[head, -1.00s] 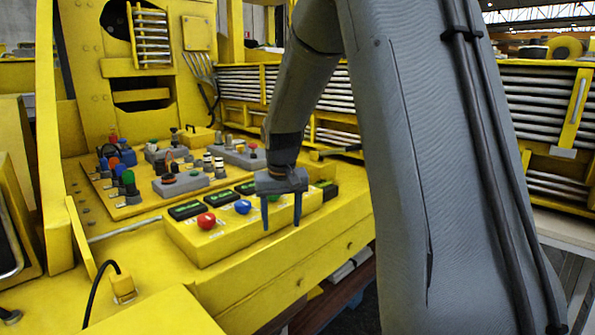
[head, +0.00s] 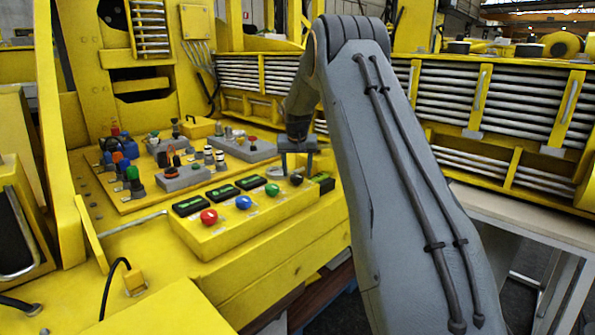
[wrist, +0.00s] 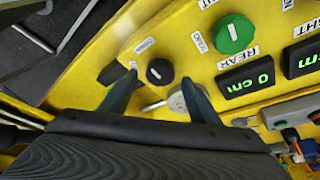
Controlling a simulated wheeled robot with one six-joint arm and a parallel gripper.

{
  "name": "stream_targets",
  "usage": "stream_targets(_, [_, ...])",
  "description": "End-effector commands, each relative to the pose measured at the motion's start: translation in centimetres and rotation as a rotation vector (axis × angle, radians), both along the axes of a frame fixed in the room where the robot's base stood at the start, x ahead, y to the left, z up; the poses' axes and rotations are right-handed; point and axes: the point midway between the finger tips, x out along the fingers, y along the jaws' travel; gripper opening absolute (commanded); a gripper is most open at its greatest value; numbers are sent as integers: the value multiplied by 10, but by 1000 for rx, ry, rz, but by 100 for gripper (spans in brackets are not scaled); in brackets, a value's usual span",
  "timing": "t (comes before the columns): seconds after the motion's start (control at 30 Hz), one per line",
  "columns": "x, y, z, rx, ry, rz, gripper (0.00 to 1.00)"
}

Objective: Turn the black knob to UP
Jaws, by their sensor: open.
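The black knob (head: 296,180) sits at the right end of the yellow control box, right of the green knob. In the wrist view the black knob (wrist: 159,72) is small and round with a short white mark; the small labels beside it are too blurred to read. My gripper (head: 296,173) is above it, pointing down at the box. In the wrist view my gripper (wrist: 159,79) is open, one finger to each side of the knob. I cannot tell whether the fingers touch it or how high they are.
The green knob (head: 272,189), blue knob (head: 243,202) and red knob (head: 208,216) stand in a row to the left, with small displays behind. One display (wrist: 249,82) reads 0 cm. Several switches and buttons crowd the yellow panel behind the box.

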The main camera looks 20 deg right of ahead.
Motion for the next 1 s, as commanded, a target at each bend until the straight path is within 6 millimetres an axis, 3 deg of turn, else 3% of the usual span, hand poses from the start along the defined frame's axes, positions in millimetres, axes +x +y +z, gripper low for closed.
stream_targets(0.2, [6,-3,-15,0,0,0,57])
stream_targets(0.5, [7,-3,-18,0,-1,0,57])
stream_targets(0.77, [7,-3,-18,0,-1,0,16])
stream_targets(1.0, [7,-3,-17,-1,-1,19,16])
